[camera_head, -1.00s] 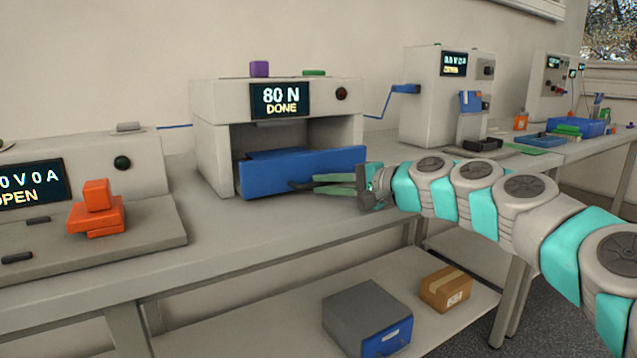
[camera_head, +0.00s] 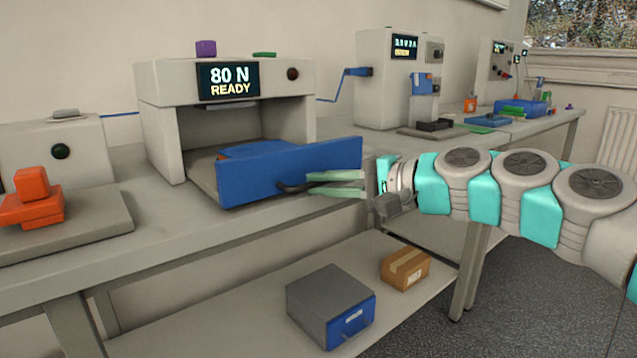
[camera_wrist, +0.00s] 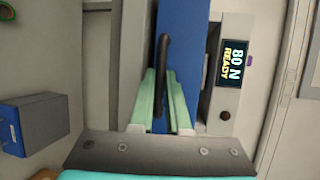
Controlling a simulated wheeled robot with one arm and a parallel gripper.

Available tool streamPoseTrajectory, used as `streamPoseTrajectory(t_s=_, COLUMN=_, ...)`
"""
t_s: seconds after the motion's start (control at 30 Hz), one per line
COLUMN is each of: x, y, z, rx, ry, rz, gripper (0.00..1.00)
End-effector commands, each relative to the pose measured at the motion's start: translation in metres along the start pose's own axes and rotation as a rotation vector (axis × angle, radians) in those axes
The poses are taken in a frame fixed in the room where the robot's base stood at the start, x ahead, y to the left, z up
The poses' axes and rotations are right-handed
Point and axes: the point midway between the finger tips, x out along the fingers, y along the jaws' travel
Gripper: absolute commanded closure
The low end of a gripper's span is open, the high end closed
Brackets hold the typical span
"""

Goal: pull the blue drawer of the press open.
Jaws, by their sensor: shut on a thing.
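The press (camera_head: 228,85) is a grey box on the bench, and its screen reads "80 N READY". Its blue drawer (camera_head: 240,180) stands out from the dark bay, with part of a blue inner piece showing behind the front. My gripper (camera_head: 336,184) reaches in from the right, its pale green fingers shut on the drawer's black handle. In the wrist view the fingers (camera_wrist: 163,105) lie on either side of the handle (camera_wrist: 162,70), against the blue drawer front (camera_wrist: 185,50).
An orange block stack (camera_head: 33,200) sits on a grey device at left. A grey machine with a blue crank (camera_head: 375,80) stands behind my arm. A grey box with a blue front (camera_head: 328,305) and a cardboard box (camera_head: 405,270) lie on the shelf below.

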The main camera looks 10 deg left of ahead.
Motion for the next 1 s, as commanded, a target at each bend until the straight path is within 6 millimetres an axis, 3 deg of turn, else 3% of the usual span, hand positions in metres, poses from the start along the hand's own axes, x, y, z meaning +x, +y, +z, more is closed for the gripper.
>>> streamPoseTrajectory(t_s=0.2, x=0.000, y=0.001, z=-0.001, rx=0.000, ry=0.001, rz=0.001, gripper=1.00)
streamPoseTrajectory(t_s=0.23, x=0.000, y=0.001, z=-0.001, rx=0.000, ry=0.001, rz=0.001, gripper=0.84)
streamPoseTrajectory(t_s=0.33, x=0.000, y=0.001, z=-0.001, rx=0.000, ry=0.001, rz=0.001, gripper=0.73)
streamPoseTrajectory(t_s=0.67, x=-0.004, y=0.000, z=-0.001, rx=0.000, ry=0.003, rz=-0.001, gripper=0.73)
streamPoseTrajectory(t_s=1.0, x=-0.056, y=0.000, z=-0.002, rx=-0.001, ry=0.007, rz=-0.002, gripper=0.73)
